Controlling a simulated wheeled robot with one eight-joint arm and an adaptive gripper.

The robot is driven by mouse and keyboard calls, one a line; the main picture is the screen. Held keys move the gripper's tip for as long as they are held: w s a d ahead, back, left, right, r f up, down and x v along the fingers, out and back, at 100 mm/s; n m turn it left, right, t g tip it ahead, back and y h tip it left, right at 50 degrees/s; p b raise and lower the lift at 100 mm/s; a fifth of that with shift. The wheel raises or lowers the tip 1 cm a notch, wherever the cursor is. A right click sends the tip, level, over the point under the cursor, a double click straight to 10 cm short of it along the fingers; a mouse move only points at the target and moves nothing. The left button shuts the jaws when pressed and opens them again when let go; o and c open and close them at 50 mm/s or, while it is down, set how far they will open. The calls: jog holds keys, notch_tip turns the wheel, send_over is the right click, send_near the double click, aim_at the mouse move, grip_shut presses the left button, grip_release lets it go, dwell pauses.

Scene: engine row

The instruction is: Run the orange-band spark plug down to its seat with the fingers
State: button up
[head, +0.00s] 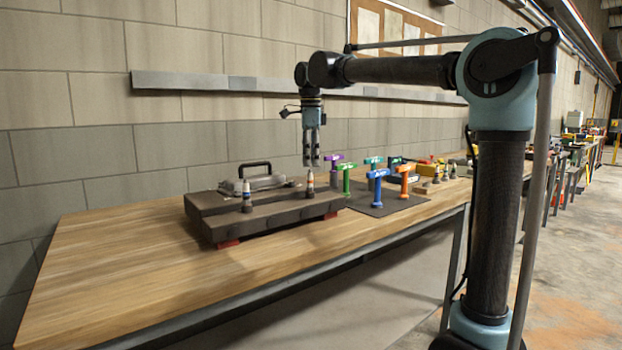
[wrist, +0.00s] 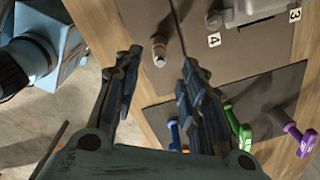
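A dark engine block (head: 270,222) lies on the wooden bench on red feet. A spark plug (head: 310,183) with what looks like an orange-red band stands upright near its right end. My gripper (head: 312,163) points down above this plug, apart from it. In the wrist view, a plug (wrist: 158,52) stands near the label 4, seen between my spread, empty fingers (wrist: 160,65); its band is not clear there. Another upright plug (head: 247,196) stands near the block's left front; its band colour is too small to tell. How deep either plug sits cannot be told.
A grey cover with a black handle (head: 255,170) lies at the back of the block. T-handled tools, including a blue one (head: 377,186) and an orange one (head: 404,181), stand on a dark mat (head: 390,205) to the right. The bench's left side (head: 110,260) is clear.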

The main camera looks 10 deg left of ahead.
aim_at(311, 186)
jog(key=shift+w+f, duration=0.1)
jog(key=shift+f, duration=3.1)
grip_shut()
jog(key=m, duration=0.7)
jog(key=shift+c, duration=0.3)
grip_release()
jog(key=shift+r, duration=0.1)
